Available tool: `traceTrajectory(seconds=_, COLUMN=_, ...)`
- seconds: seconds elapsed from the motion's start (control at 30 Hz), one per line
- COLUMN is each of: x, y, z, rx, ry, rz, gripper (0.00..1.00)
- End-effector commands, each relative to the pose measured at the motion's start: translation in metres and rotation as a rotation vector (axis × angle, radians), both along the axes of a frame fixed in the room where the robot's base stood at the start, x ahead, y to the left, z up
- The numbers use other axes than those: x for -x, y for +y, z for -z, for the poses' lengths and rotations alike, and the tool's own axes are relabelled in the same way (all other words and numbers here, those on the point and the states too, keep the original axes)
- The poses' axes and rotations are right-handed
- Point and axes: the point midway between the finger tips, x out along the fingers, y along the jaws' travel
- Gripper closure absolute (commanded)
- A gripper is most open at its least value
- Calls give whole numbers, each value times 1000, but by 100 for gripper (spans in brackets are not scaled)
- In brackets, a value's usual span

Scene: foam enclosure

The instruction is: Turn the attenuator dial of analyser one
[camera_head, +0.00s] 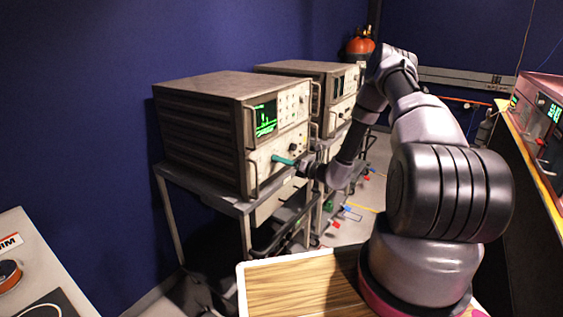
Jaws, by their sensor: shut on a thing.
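The nearer analyser (203,122), a grey-brown boxy instrument with a lit green screen (265,119), stands on a metal cart. I cannot read a label showing whether it is analyser one. My gripper (279,159) is at the lower part of its front panel, reaching in from the right. A teal piece at the gripper's end meets the panel; I cannot tell whether it is a finger or part of a dial. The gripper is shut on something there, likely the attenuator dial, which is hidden. A small dark knob (292,147) shows just above.
A second analyser (340,82) stands behind on another cart, partly hidden by my arm. Handles (253,179) stick out from the nearer panel. A red instrument (541,125) is at the right, and a white-topped bench (30,262) at the lower left.

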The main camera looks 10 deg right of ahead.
Motion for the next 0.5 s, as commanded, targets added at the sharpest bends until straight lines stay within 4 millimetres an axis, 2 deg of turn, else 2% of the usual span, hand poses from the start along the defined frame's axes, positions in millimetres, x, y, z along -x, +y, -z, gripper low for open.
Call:
traceTrajectory(seconds=0.37, x=0, y=-1, z=0, rx=-2, ry=3, rz=1, gripper=100)
traceTrajectory(seconds=0.4, x=0, y=-1, z=0, rx=-2, ry=3, rz=1, gripper=51)
traceTrajectory(seconds=0.47, x=0, y=-1, z=0, rx=-2, ry=3, rz=1, gripper=28)
traceTrajectory(seconds=0.5, x=0, y=-1, z=0, rx=-2, ry=3, rz=1, gripper=28)
